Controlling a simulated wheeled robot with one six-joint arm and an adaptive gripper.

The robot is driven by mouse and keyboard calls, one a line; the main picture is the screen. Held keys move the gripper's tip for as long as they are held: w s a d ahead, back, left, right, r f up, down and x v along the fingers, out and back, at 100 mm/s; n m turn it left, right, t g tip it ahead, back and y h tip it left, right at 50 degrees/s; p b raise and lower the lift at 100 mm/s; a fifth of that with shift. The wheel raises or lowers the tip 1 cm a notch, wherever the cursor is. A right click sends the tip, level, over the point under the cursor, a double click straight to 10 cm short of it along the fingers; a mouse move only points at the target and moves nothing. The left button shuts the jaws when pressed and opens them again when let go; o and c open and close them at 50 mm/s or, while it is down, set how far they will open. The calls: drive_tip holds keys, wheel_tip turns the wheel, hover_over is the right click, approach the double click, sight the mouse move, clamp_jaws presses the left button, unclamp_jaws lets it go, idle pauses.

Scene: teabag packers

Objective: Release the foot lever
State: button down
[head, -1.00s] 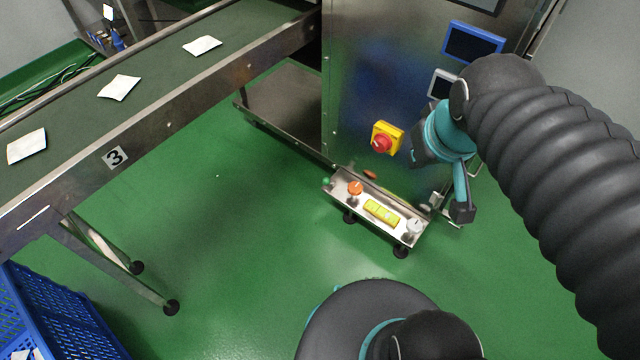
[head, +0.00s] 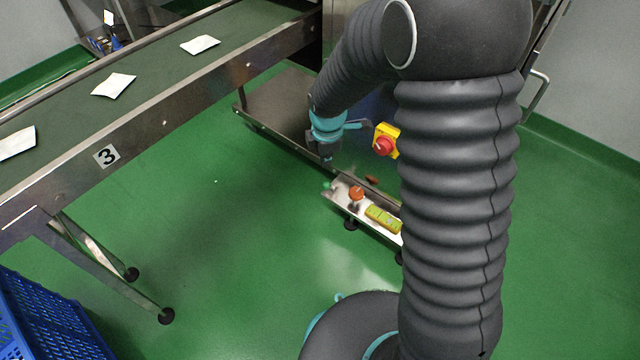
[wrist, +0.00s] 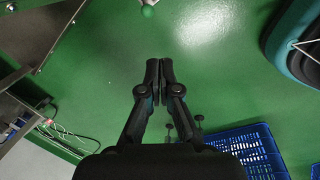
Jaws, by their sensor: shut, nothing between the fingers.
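A low steel foot unit (head: 340,205) stands on the floor at the machine's base. It carries an orange knob (head: 356,193) and a yellow label plate (head: 383,218); my arm hides its right end. A small green ball (head: 327,185) is at its left end, and a green ball (wrist: 147,11) also shows at the top of the wrist view. I cannot tell which part is the foot lever. My gripper (head: 327,164) is above the left end of the unit, apart from the green ball. In the wrist view its fingers (wrist: 159,62) are together and empty.
A red switch on a yellow plate (head: 384,142) is on the machine front, right of my gripper. A conveyor (head: 150,110) with white packets runs along the left. A blue crate (head: 45,320) stands at lower left. The green floor between is clear.

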sight(329, 187)
drive_tip(key=w+a+f+n, duration=0.1)
drive_tip(key=a+f+n, duration=0.3)
drive_tip(key=f, duration=0.7)
drive_tip(key=shift+a+n+g+b, duration=0.2)
drive_tip(key=shift+n+g+b, duration=0.1)
drive_tip(key=shift+n+g, duration=0.15)
drive_tip(key=shift+f, duration=0.1)
drive_tip(key=w+d+f+b, duration=0.1)
drive_tip(key=w+d+f, duration=0.2)
drive_tip(key=f, duration=0.5)
drive_tip(key=shift+w, duration=0.25)
